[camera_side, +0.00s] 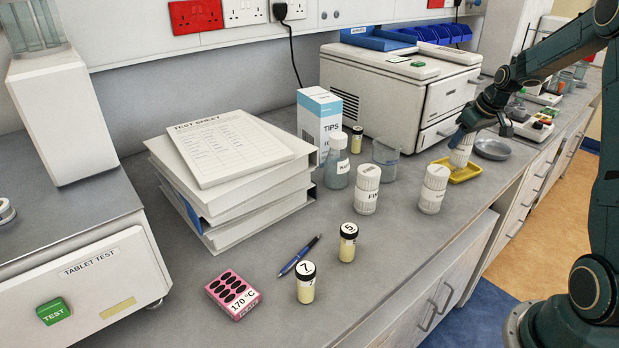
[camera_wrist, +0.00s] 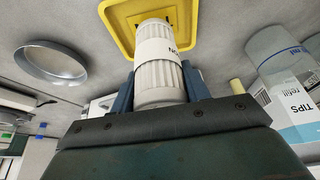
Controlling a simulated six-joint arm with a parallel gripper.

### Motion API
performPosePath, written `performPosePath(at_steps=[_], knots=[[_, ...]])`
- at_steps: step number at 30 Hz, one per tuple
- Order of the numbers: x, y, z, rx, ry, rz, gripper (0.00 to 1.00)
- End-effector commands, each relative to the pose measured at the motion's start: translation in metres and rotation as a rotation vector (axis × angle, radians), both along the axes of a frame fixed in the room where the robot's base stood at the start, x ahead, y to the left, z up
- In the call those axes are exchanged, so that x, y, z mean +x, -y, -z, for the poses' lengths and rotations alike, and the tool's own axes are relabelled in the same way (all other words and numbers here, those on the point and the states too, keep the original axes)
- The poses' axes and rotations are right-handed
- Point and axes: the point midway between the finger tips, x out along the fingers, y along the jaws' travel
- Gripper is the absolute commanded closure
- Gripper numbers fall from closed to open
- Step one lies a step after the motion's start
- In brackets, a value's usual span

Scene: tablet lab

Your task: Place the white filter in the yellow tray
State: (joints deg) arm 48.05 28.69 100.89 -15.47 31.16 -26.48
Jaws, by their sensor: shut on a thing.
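My gripper (camera_side: 458,138) is shut on a white ribbed filter (camera_side: 462,152) with a pale label band. In the wrist view the filter (camera_wrist: 160,72) sits upright between the two blue-grey fingers of my gripper (camera_wrist: 159,90). The yellow tray (camera_side: 467,176) lies on the bench beneath it. It also shows behind the filter in the wrist view (camera_wrist: 117,18). The filter's lower end is over the tray; I cannot tell whether it touches the tray floor. Two similar white ribbed containers stand nearer the camera, one (camera_side: 366,193) labelled "FIN…" and one (camera_side: 433,190) to its right.
A glass beaker (camera_side: 386,158) stands left of the tray, and a round grey dish (camera_side: 491,149) lies to its right. A white machine (camera_side: 401,95) stands behind. A tips box (camera_side: 318,125), bottle (camera_side: 337,165) and stacked binders (camera_side: 232,210) are farther left. The bench edge is close in front.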

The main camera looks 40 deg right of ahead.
Motion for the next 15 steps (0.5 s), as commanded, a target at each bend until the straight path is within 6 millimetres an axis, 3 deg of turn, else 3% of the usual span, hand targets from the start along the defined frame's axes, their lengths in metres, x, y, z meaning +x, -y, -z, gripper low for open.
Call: performPosePath(at_steps=[6,15], knots=[[0.000,0.000,0.021,0.001,-0.001,-0.001,0.78],[0.000,0.000,0.022,-0.001,0.001,-0.001,0.78]])
